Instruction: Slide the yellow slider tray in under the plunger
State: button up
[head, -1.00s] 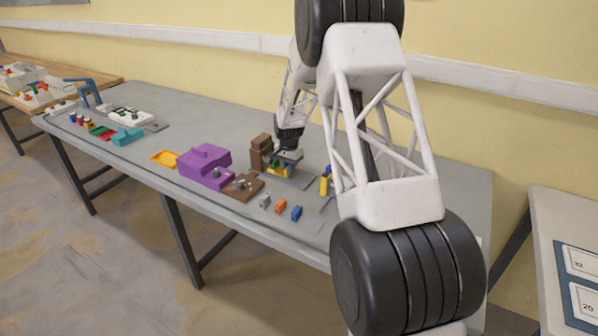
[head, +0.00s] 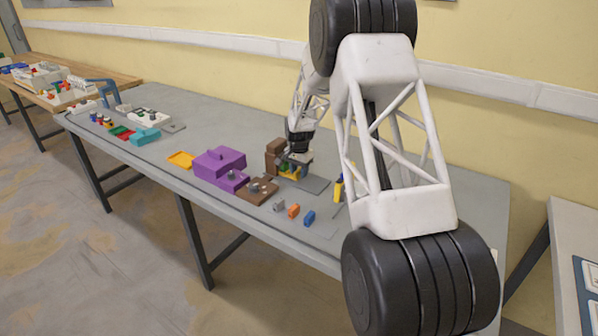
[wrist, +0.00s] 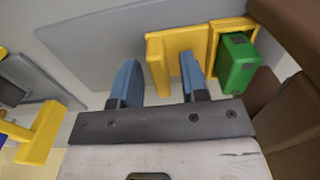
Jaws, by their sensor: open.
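The yellow slider tray (wrist: 186,42) lies on a grey plate in the wrist view, with a green block (wrist: 236,62) in its framed pocket at the right end. Its left end has a raised yellow tab. My gripper (wrist: 159,66) is open, with one blue finger on each side of this tab; I cannot tell whether either finger touches it. The brown plunger stand (wrist: 290,100) rises at the right, beside the pocket end, and is cut off by the picture edge. In the head view the stand (head: 273,156) is just left of my gripper (head: 295,160), which partly hides the tray (head: 290,173).
Grey, orange (head: 293,210) and blue (head: 309,218) small blocks lie near the front edge. A yellow part (wrist: 42,132) is left of my gripper.

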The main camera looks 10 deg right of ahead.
jog(key=shift+r, duration=3.8)
jog(key=c, duration=0.5)
jog(key=shift+s+d+r+m, duration=0.1)
jog(key=shift+s+d+m, duration=0.05)
jog(key=shift+m, duration=0.15)
jog(key=shift+c, duration=0.9)
jog(key=shift+s+d+r+m, duration=0.1)
jog(key=shift+s+d+m, duration=0.05)
jog(key=shift+m, duration=0.15)
grip_shut()
jog(key=s+d+r+m+t+y, duration=0.3)
jog(key=s+d+m, duration=0.3)
jog(key=m, duration=1)
jog(key=shift+s+d+r+m, duration=0.15)
jog(key=shift+s+d+m, duration=0.1)
jog(key=shift+d+m, duration=0.25)
